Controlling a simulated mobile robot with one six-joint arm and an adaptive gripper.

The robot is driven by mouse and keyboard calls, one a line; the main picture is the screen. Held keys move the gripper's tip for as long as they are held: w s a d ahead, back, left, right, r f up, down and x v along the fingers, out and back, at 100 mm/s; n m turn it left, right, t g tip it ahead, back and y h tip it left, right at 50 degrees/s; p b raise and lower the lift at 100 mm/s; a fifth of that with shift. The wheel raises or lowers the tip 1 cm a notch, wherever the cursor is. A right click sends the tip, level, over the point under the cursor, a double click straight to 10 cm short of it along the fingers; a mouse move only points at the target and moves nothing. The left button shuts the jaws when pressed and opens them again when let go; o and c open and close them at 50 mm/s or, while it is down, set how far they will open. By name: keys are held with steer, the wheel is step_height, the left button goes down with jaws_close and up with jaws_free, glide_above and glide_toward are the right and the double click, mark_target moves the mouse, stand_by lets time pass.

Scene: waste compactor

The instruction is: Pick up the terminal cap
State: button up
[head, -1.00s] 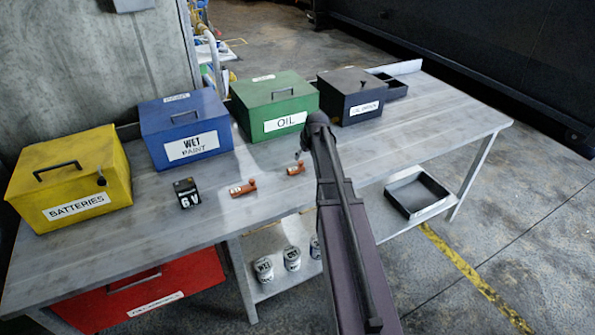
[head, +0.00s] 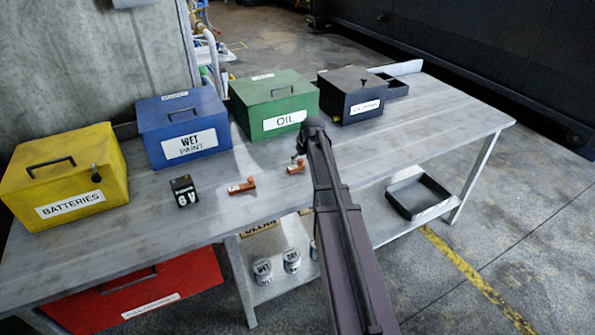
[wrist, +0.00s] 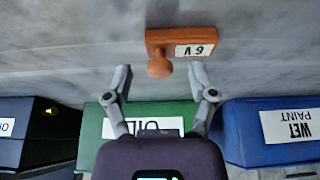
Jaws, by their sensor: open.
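Two small orange-brown terminal caps lie on the grey workbench in the head view, one left (head: 241,187) and one right (head: 296,167) beside my arm's end. In the wrist view one orange cap (wrist: 180,40) with a white "6V" label and a round knob shows just beyond my gripper (wrist: 160,73). The two fingers are spread open and empty, with the knob in line with the gap between their tips. The cap looks like the right one of the pair. My gripper is mostly hidden behind my arm in the head view.
A black 6V battery (head: 184,191) stands left of the caps. Behind are yellow BATTERIES (head: 65,180), blue WET PAINT (head: 183,125), green OIL (head: 274,103) and black (head: 351,95) boxes. The workbench (head: 440,125) is clear at right. Cans (head: 291,260) stand on the lower shelf.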

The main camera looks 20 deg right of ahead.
steer(key=shift+w+f+b, duration=0.25)
steer(key=shift+f+b, duration=0.05)
steer(key=shift+f, duration=0.25)
steer(key=shift+c, duration=0.2)
jaws_close()
